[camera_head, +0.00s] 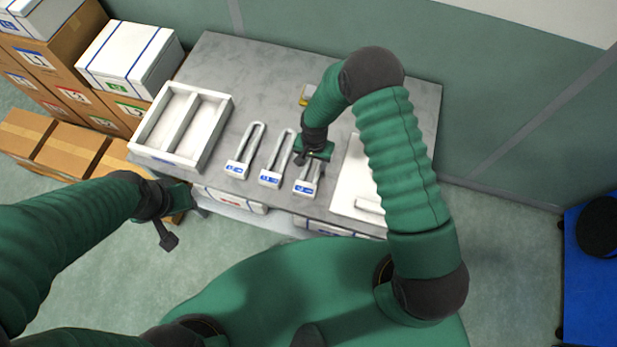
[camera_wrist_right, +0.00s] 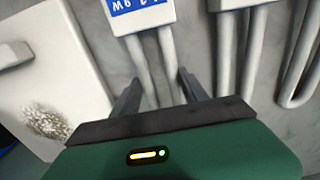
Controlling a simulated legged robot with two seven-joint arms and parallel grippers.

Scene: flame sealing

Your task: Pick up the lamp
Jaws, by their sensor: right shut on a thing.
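Three U-shaped white lamps with blue-labelled bases lie side by side on the grey table: a left lamp (camera_head: 239,167), a middle lamp (camera_head: 271,178) and a right lamp (camera_head: 307,188). My right gripper (camera_head: 305,160) is over the right lamp and partly hides its tubes. In the right wrist view my right gripper (camera_wrist_right: 160,82) has its fingers on either side of the two tubes of that lamp (camera_wrist_right: 140,14), shut on it; its label shows beyond the fingertips. My left gripper (camera_head: 178,218) hangs off the table's front left edge, away from the lamps; its jaw gap is unclear.
A white divided tray (camera_head: 222,106) stands on the table's left. A white panel (camera_head: 349,185) lies right of the lamps, with a dark speckled patch (camera_wrist_right: 45,122) in the wrist view. A small yellow object (camera_head: 306,95) lies behind. Boxes (camera_head: 128,62) are stacked at left.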

